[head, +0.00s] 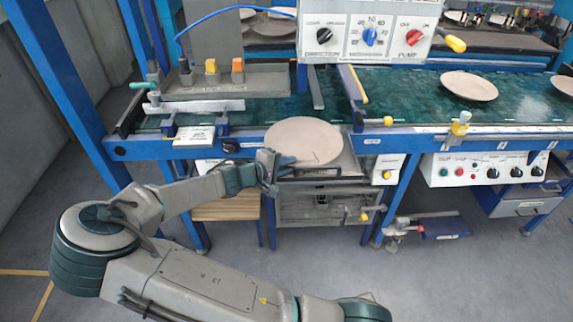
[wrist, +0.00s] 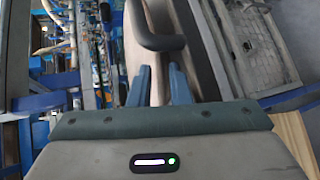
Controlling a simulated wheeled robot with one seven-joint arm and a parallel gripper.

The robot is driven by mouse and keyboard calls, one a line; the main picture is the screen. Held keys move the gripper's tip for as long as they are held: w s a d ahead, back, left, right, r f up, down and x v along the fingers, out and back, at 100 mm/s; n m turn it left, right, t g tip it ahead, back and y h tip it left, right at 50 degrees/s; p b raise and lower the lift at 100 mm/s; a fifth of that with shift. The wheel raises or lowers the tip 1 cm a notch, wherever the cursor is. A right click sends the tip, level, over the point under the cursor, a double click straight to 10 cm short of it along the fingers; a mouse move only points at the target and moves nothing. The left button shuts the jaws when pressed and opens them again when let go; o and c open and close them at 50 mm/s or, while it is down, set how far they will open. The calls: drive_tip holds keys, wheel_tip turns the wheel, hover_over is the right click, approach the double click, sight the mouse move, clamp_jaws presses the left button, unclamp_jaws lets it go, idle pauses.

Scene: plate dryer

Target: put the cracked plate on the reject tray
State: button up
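A round beige plate (head: 303,137) with a short dark crack line near its front rim is at the centre of the head view. It lies on or just above a grey metal tray (head: 345,166) with a dark front handle (head: 316,170). My gripper (head: 286,160) is at the plate's front left rim. In the wrist view the two blue fingers (wrist: 160,85) stand a narrow gap apart, with beige plate surface (wrist: 131,50) beside and between them. I cannot tell whether they pinch the rim. The tray handle (wrist: 158,42) shows just beyond the fingertips.
A green conveyor belt (head: 400,96) runs behind, carrying another plate (head: 469,86) and one at the right edge. A control box (head: 368,32) hangs above. Blue frame posts and a yellow-knobbed clamp (head: 459,125) stand around the tray. A wooden surface (head: 226,208) lies below left.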

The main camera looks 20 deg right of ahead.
drive_tip(key=v, duration=1.2)
drive_tip(key=s+d+f+m+g+y, duration=0.4)
drive_tip(key=s+d+g+y, duration=0.25)
drive_tip(key=s, duration=0.25)
drive_tip(key=s+a+r+m+t+y, duration=0.2)
drive_tip(key=s+r+t+y, duration=0.2)
drive_tip(key=s+r, duration=0.8)
drive_tip(key=shift+r+y, duration=1)
drive_tip(key=shift+y, duration=0.15)
drive_tip(key=shift+r+p, duration=0.9)
